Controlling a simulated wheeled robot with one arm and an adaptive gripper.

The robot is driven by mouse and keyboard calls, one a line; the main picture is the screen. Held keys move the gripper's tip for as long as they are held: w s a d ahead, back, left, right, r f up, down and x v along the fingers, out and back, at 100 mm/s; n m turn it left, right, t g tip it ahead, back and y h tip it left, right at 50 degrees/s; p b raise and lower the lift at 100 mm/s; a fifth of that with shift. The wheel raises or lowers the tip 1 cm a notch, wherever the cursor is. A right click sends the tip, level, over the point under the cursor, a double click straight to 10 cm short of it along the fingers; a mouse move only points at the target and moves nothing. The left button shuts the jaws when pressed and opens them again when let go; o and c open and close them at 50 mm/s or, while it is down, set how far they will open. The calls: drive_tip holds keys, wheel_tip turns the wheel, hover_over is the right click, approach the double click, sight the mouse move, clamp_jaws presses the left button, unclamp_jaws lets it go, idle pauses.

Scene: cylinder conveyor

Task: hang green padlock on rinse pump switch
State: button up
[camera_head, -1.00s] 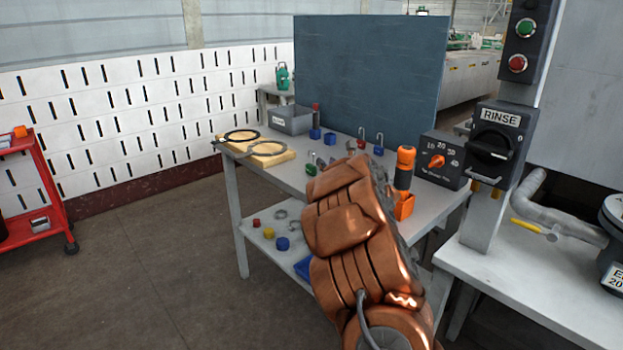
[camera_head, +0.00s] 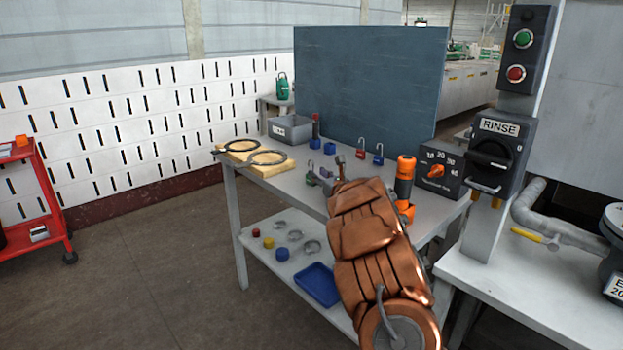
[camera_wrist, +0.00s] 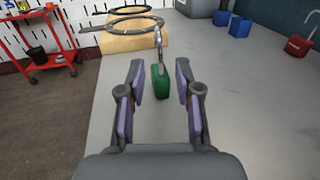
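In the wrist view a green padlock (camera_wrist: 160,80) with a tall metal shackle stands upright on the grey table. My gripper (camera_wrist: 160,82) is open, with one finger on each side of the padlock and a gap to each. In the head view my arm hides the padlock, and the gripper (camera_head: 322,176) is small and partly hidden beyond the arm. The rinse pump switch (camera_head: 493,158) is a dark box with a black rotary knob, labelled RINSE, on a post at the right.
On the table (camera_head: 290,185) are a red padlock (camera_head: 360,152), a blue padlock (camera_head: 378,159), a grey bin (camera_head: 290,128), rings on a wooden block (camera_head: 272,170), an orange-and-black tool (camera_head: 404,180) and a dial box (camera_head: 440,170). A blue panel (camera_head: 370,85) stands behind.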

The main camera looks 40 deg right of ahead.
drive_tip(key=shift+x, duration=1.4)
drive_tip(key=shift+f, duration=0.1)
clamp_jaws()
